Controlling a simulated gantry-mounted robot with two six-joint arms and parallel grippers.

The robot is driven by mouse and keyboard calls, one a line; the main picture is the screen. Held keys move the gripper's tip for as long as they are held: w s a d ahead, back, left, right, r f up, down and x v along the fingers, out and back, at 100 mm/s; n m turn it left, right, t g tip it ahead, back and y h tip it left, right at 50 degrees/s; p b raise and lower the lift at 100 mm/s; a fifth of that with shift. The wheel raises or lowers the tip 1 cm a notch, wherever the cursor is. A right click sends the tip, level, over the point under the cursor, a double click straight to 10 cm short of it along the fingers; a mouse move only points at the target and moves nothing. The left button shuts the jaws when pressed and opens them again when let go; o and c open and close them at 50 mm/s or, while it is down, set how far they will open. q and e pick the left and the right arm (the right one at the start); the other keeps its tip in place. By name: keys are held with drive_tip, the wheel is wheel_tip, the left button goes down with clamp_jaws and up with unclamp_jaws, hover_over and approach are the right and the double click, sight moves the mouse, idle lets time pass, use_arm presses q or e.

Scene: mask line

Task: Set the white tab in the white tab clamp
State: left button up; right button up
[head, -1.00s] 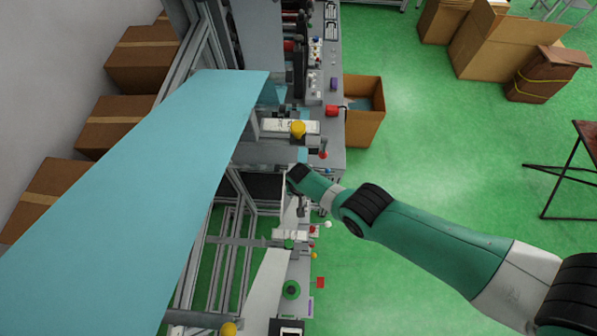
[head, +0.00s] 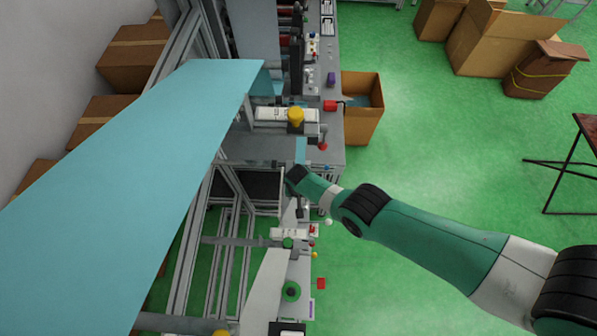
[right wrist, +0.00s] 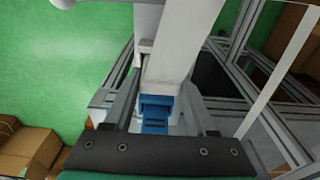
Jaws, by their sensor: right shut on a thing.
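My right gripper (head: 293,177) comes in from the right in the head view. In the right wrist view the right gripper (right wrist: 160,108) is shut on a pale strip (right wrist: 185,45), which looks like the white tab's end. The strip runs on to the white web (head: 290,212) on the near side in the head view. A blue part (right wrist: 156,112) shows between the fingers, and I cannot tell what it belongs to. A white ball knob (head: 328,222), perhaps the white tab clamp's, stands near and right of the gripper. The clamp's jaws are not clear. My left gripper is out of view.
A wide light-blue web (head: 130,165) crosses the left side. A bar with a yellow knob (head: 296,116) and a red ball knob (head: 323,146) lie beyond the gripper. An open carton (head: 362,122) stands right of the machine.

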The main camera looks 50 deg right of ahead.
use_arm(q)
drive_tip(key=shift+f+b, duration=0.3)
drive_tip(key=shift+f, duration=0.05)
use_arm(e)
drive_tip(key=shift+f, duration=0.3)
drive_tip(key=o, duration=1.4)
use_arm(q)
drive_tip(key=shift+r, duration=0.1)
use_arm(e)
drive_tip(key=shift+o, duration=0.2)
